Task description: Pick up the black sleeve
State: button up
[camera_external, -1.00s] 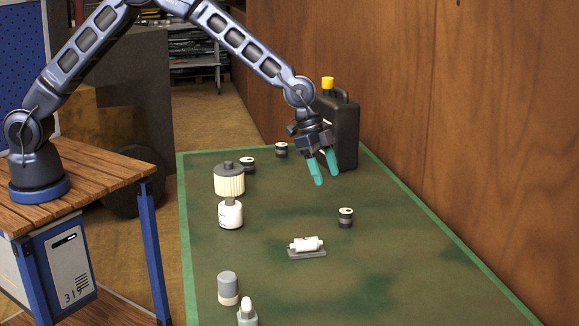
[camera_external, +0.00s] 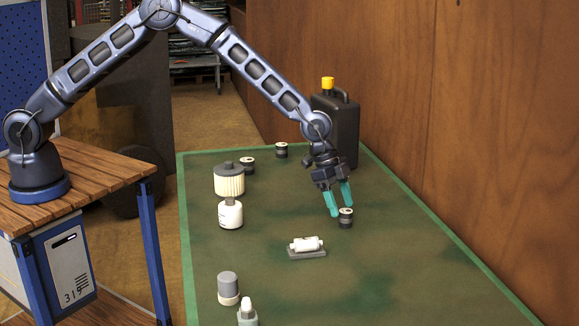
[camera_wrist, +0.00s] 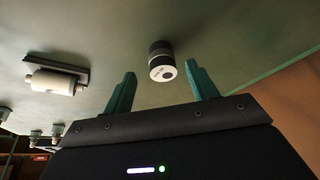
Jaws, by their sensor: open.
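A small upright cylinder with black sides and a white top, which looks like the black sleeve (camera_external: 346,222), stands on the green mat. It also shows at the centre of the wrist view (camera_wrist: 160,49), with a dark hole in its white end. My gripper (camera_external: 341,208) is open and points down close above it. In the wrist view the sleeve appears beyond and between my two teal fingertips (camera_wrist: 160,70), with nothing held. I cannot tell whether a finger touches it. Two similar dark cylinders (camera_external: 281,151) (camera_external: 247,165) stand at the far end of the mat.
A black jug (camera_external: 345,125) with a yellow cap stands behind my gripper by the wooden wall. A white cylinder lies on a grey holder (camera_external: 307,254) in front. A pleated filter (camera_external: 229,181), white bottle (camera_external: 230,215) and grey-topped jar (camera_external: 228,287) stand left.

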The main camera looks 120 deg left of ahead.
aim_at(345, 210)
jog(key=shift+x, duration=2)
jog(key=shift+w+a+r, duration=0.15)
jog(key=shift+a, duration=0.05)
grip_shut()
